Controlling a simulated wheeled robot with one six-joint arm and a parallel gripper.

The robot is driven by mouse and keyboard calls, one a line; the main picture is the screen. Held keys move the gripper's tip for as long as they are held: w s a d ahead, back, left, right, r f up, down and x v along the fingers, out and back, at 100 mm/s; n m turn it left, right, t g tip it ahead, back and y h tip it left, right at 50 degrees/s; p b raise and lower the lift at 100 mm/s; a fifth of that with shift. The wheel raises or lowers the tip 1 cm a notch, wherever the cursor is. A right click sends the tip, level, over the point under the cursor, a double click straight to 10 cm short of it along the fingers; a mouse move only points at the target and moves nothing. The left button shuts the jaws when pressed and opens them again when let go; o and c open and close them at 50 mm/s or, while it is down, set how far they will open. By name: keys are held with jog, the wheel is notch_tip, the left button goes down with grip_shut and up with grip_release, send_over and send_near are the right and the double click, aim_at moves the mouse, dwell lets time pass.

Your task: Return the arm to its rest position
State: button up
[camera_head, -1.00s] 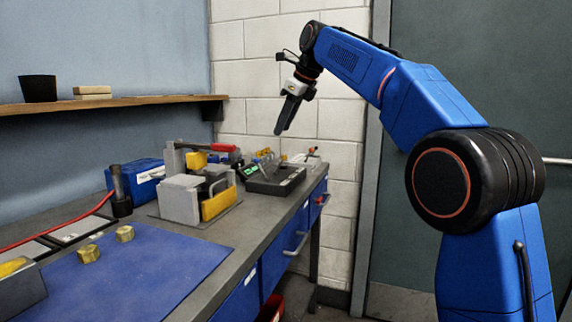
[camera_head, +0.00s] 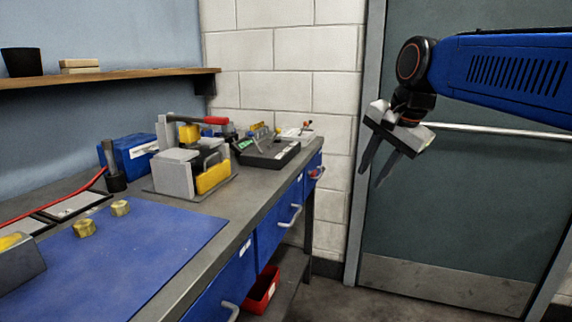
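My gripper (camera_head: 372,182) is in the air at the right, in front of the grey-green door (camera_head: 455,215) and clear of the workbench. Its two dark fingers point down and are spread apart, with nothing between them. My blue arm reaches in from the right edge, nearly level. The base of the arm is out of view.
The workbench (camera_head: 262,205) runs along the left with a grey and yellow fixture (camera_head: 178,168), a black tray (camera_head: 268,153), a blue box (camera_head: 132,152) and a blue mat (camera_head: 150,245). A red bin (camera_head: 262,290) sits below. The floor before the door is clear.

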jog(key=s+d+f+n+h, duration=0.1)
jog(key=s+d+f+n, duration=0.3)
jog(key=s+f, duration=0.7)
jog(key=s+d+f+n, duration=0.5)
jog(key=s+f+n, duration=0.1)
jog(key=s+f, duration=0.5)
notch_tip(320, 180, down, 2)
jog(key=shift+s+f+h, duration=0.1)
jog(key=shift+s+h, duration=0.25)
jog(key=shift+h, duration=0.05)
